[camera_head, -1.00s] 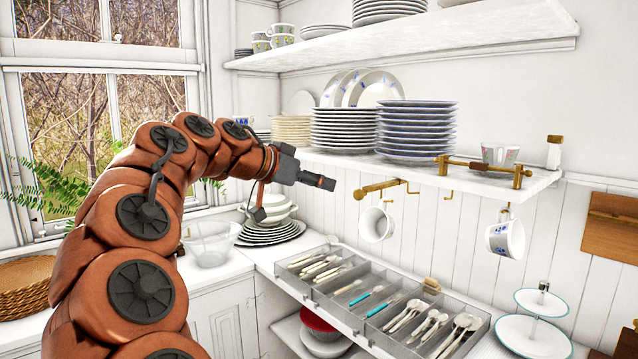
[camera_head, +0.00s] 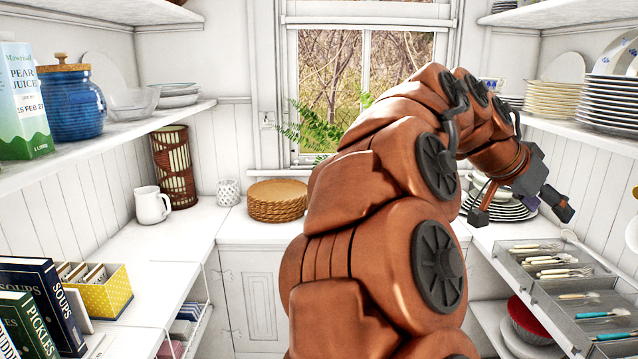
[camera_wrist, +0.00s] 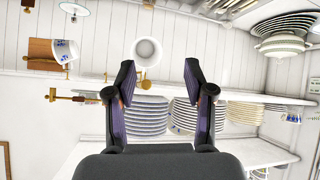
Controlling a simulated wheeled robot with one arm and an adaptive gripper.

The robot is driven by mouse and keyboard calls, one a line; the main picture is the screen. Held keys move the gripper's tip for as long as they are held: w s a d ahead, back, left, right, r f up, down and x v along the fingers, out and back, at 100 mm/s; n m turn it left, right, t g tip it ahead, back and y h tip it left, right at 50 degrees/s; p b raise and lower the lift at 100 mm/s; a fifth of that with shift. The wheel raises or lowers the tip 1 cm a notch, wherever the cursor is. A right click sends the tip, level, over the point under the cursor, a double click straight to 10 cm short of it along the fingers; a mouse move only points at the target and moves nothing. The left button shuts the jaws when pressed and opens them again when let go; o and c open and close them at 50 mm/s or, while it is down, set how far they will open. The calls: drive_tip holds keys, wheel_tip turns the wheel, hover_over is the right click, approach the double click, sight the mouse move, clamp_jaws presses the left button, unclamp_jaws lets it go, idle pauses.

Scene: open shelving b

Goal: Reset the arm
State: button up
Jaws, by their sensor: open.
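My gripper (camera_head: 560,203) hangs at the end of my copper-coloured arm, above the right counter and near the cutlery tray (camera_head: 545,262). In the wrist view my gripper (camera_wrist: 157,85) has its two dark fingers spread wide apart, with nothing between them. Beyond the fingers, and apart from them, are a white hanging mug (camera_wrist: 147,52) and a stack of plates (camera_wrist: 147,118). The wrist picture appears upside down. My arm covers the middle right of the head view and hides part of the window and back counter.
The left counter holds a white pitcher (camera_head: 151,205), a yellow box (camera_head: 100,290) and books (camera_head: 40,290). Woven mats (camera_head: 278,200) lie on the back counter. A blue jar (camera_head: 70,103) and juice carton (camera_head: 20,100) stand on the left shelf. Stacked plates (camera_head: 607,105) fill the right shelf.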

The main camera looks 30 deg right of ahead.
drive_tip(key=w+a+f+n+t+y+p, duration=0.1)
drive_tip(key=a+f+n+t+y, duration=0.3)
drive_tip(key=a+f, duration=0.6)
drive_tip(key=w+a+f+n+g+y, duration=0.1)
drive_tip(key=a+f+n+y, duration=0.1)
drive_tip(key=a+f+n, duration=0.75)
drive_tip(key=s+a+f+n+g+y, duration=0.1)
drive_tip(key=s+a+f+n+y, duration=0.1)
drive_tip(key=s+a, duration=0.3)
drive_tip(key=s+a+f+n+g+y+p, duration=0.1)
drive_tip(key=s+a+f+n+y, duration=0.1)
drive_tip(key=a, duration=1.2)
wheel_tip(320, 180, down, 4)
drive_tip(key=s+n, duration=0.1)
drive_tip(key=s, duration=0.1)
drive_tip(key=shift+s+a+r+n, duration=0.2)
drive_tip(key=shift+s+a+n, duration=0.1)
drive_tip(key=shift+s+n, duration=0.05)
